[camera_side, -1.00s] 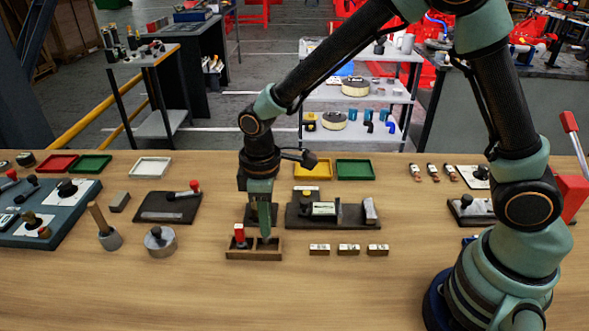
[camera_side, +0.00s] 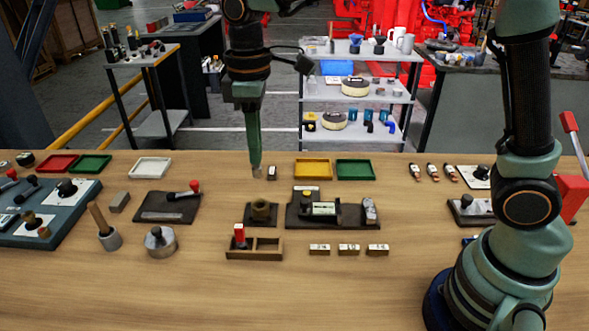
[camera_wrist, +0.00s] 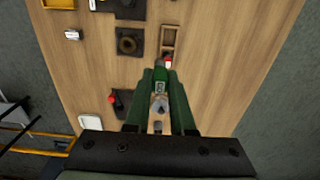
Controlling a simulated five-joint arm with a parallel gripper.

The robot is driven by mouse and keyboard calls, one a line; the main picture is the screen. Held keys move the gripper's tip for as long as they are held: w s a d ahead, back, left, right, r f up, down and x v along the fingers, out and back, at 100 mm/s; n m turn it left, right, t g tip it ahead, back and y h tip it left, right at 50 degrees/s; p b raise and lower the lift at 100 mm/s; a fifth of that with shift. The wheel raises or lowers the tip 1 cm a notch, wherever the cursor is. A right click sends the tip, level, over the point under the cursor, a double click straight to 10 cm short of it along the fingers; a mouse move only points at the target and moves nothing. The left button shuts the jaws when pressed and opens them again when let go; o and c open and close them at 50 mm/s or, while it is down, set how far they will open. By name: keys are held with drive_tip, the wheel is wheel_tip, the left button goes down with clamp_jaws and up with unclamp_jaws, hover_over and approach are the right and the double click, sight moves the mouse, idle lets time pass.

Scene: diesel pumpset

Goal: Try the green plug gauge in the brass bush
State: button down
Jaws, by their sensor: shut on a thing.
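My gripper (camera_side: 254,140) is shut on the green plug gauge and holds it high above the bench. The gauge's grey tip (camera_side: 257,172) shows below the fingers in the side view. In the wrist view the gauge (camera_wrist: 159,88) lies between the fingers, with its grip partly hidden. The brass bush (camera_side: 263,208) stands on a dark plate, apart from the gauge; it also shows in the wrist view (camera_wrist: 130,42). The wooden rack (camera_side: 255,257) in front of it holds a red-handled gauge (camera_side: 240,235) in its left compartment. Its right compartment is empty.
A dark fixture (camera_side: 335,213) stands close right of the bush. Several small labelled blocks (camera_side: 348,250) lie right of the rack. A round metal weight (camera_side: 160,242) and a red-handled lever on a plate (camera_side: 170,206) are to the left. The front bench is clear.

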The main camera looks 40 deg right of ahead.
drive_tip(key=w+d+f, duration=0.5)
drive_tip(key=w+f, duration=0.2)
drive_tip(key=f, duration=0.1)
drive_tip(key=shift+w, duration=0.1)
wheel_tip(320, 180, down, 6)
idle(0.7)
drive_tip(key=shift+f, duration=1.5)
idle(2.5)
drive_tip(key=shift+r, duration=0.15)
idle(0.9)
drive_tip(key=shift+r, duration=0.7)
drive_tip(key=shift+r, duration=0.7)
